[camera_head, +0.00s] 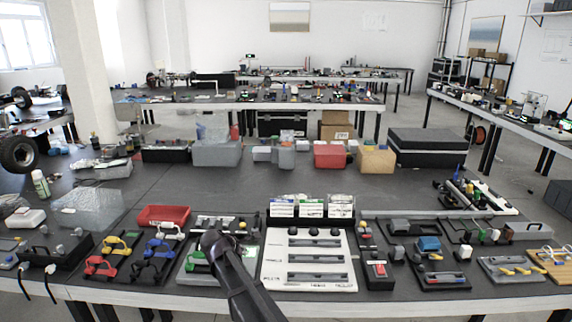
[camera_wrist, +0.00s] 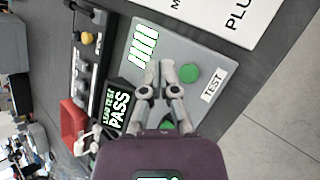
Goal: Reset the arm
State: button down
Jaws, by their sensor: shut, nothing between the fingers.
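My gripper (camera_wrist: 160,70) shows in the wrist view with its two fingers close together and nothing between them. It is over a grey test panel (camera_wrist: 215,62), with a green round button (camera_wrist: 189,73) just to the right of the fingertips. I cannot tell whether the fingertips touch the panel. A small screen reading "PASS" (camera_wrist: 116,108) is left of the fingers, and a "TEST" label (camera_wrist: 213,85) is to the right. In the head view my arm reaches up from the bottom edge over the panel (camera_head: 190,278); the arm hides the fingers.
A white board with slots (camera_head: 308,240) stands right of my arm. A red tray (camera_head: 162,215) and coloured clamps (camera_head: 100,266) lie to the left. Several bins, including a red bin (camera_head: 330,155), line the table's back. The dark tabletop (camera_head: 300,180) is mostly clear in between.

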jog(key=s+d+m+g+y+p, duration=0.1)
jog(key=s+d+m+g+p, duration=0.1)
jog(key=s+d+m, duration=0.5)
jog(key=s+d+m+g+y+p, duration=0.1)
jog(key=s+d+m+g, duration=0.2)
jog(key=s+d+m, duration=0.4)
jog(key=s+d+m+g+y+p, duration=0.1)
jog(key=s+d+m, duration=0.6)
jog(key=d, duration=1.3)
jog(key=shift+s+r+m+g+y+p, duration=0.3)
jog(key=shift+s+g+y+p, duration=0.1)
jog(key=shift+s+g+p, duration=0.6)
